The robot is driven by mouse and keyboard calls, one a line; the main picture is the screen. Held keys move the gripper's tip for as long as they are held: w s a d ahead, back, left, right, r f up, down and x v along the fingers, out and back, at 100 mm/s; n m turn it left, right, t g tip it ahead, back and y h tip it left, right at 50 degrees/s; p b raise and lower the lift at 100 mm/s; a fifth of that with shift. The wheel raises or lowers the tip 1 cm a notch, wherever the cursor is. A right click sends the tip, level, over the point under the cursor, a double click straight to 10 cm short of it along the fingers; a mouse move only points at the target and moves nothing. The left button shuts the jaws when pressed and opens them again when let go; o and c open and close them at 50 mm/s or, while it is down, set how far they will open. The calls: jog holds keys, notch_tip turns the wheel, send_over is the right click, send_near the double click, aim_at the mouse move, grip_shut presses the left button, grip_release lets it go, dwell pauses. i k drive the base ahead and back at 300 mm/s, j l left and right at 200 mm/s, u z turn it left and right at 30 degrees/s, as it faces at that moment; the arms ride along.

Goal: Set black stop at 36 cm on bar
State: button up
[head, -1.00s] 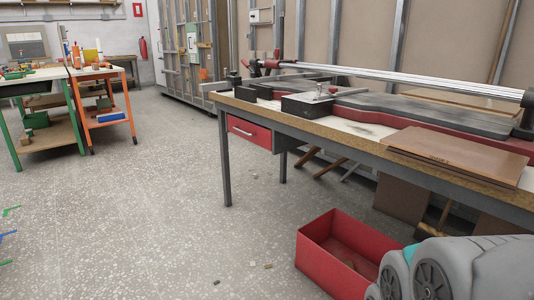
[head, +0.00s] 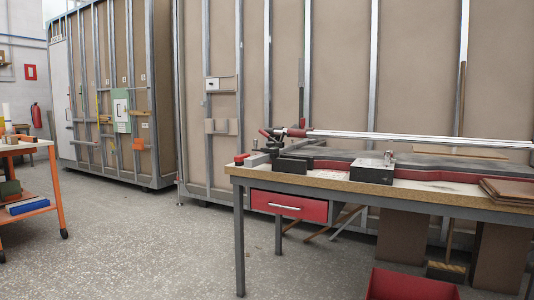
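A long silver bar (head: 420,138) runs lengthwise above a machine with a dark grey bed (head: 430,162) on the workbench (head: 262,175). A red and dark clamp-like fitting (head: 296,132) sits at the bar's left end. A black block (head: 292,164) lies on the bench below that end. A black box with a pale top and a small metal knob (head: 370,172) stands at the bench's front edge. I cannot tell which dark piece is the stop, and no scale marks are legible. The bar's right end is out of frame. My gripper is not in view.
The bench has a red drawer (head: 288,207). A red bin (head: 410,285) stands on the floor in front. An orange cart (head: 58,195) is at far left. The floor between cart and bench is clear.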

aim_at(275, 152)
jog(key=i+j, duration=0.35)
jog(key=i, duration=0.15)
jog(key=i+j, duration=0.35)
jog(key=i, duration=0.15)
jog(key=i+j, duration=0.35)
jog(key=i+j+u, duration=0.1)
jog(key=i+j, duration=0.25)
jog(key=i, duration=0.25)
